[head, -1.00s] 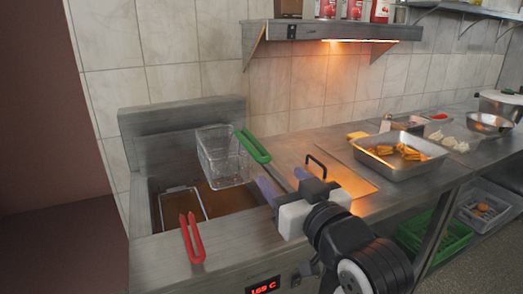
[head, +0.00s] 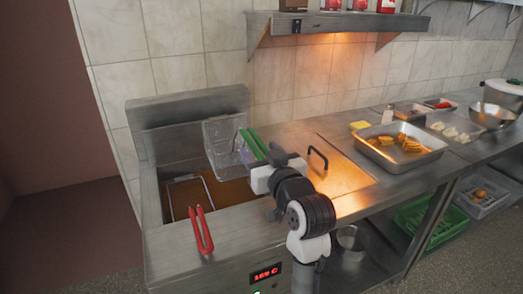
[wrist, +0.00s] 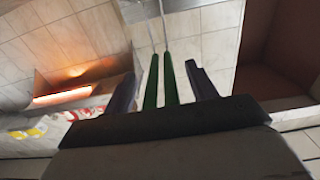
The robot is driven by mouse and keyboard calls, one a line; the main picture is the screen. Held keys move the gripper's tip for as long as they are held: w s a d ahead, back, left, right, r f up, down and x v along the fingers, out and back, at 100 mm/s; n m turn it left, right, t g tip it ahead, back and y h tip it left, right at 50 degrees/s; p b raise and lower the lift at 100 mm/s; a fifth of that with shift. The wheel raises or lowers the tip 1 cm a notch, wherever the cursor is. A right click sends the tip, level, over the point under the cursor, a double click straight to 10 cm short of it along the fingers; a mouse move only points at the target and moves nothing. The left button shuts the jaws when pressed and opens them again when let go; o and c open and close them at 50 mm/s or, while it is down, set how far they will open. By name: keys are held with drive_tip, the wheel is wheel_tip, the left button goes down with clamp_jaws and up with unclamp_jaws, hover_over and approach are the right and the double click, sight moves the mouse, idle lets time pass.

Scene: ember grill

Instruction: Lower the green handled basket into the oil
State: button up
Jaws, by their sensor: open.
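The green handled basket (head: 224,148) is a wire basket held high above the fryer, at its back right. Its green handle (head: 254,144) points toward me and down to the right. My gripper (wrist: 161,88) is open. In the wrist view the two green bars of the handle (wrist: 170,80) lie between its spread fingers, with a gap on each side. In the head view my wrist hides part of the fingers and the handle's end. The oil (head: 232,190) is brown and lies in the fryer well below the basket.
A red handled basket (head: 201,229) sits low in the left of the fryer, its handle over the front edge. A black arched handle (head: 318,157) stands on the counter right of my gripper. A steel tray of food (head: 400,148) is farther right. A shelf (head: 340,24) hangs above.

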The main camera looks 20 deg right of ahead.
clamp_jaws()
wheel_tip(320, 180, up, 5)
drive_tip(key=p, duration=0.4)
idle(0.8)
drive_tip(key=shift+s+f, duration=0.1)
drive_tip(key=shift+s, duration=0.05)
drive_tip(key=s, duration=0.4)
drive_tip(key=shift+s+d, duration=0.1)
drive_tip(key=shift+s, duration=0.25)
drive_tip(key=shift+w, duration=0.1)
